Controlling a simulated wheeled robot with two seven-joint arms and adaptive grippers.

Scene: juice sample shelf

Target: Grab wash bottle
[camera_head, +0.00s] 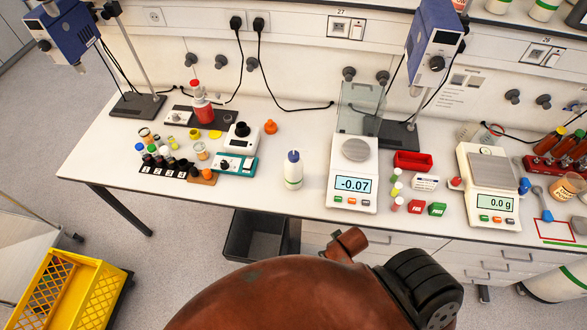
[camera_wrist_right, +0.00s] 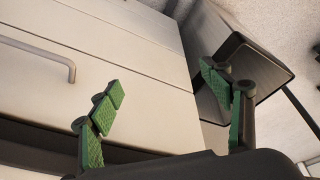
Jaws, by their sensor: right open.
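A white bottle with a blue cap, which looks like the wash bottle (camera_head: 293,172), stands upright near the front edge of the bench in the head view. It is between the teal device and the balance reading -0.07. My right gripper (camera_wrist_right: 162,82) shows in its wrist view, its green-padded fingers spread wide with nothing between them. It is in front of the drawer fronts, and the bottle is not in that view. Neither gripper shows in the head view.
Left of the bottle is a teal device (camera_head: 238,164); right is a balance (camera_head: 352,191) with a raised glass panel. The bench (camera_head: 262,205) is bare around the bottle. A dark bin (camera_head: 256,236) stands below; drawers (camera_wrist_right: 90,75) fill much of the wrist view.

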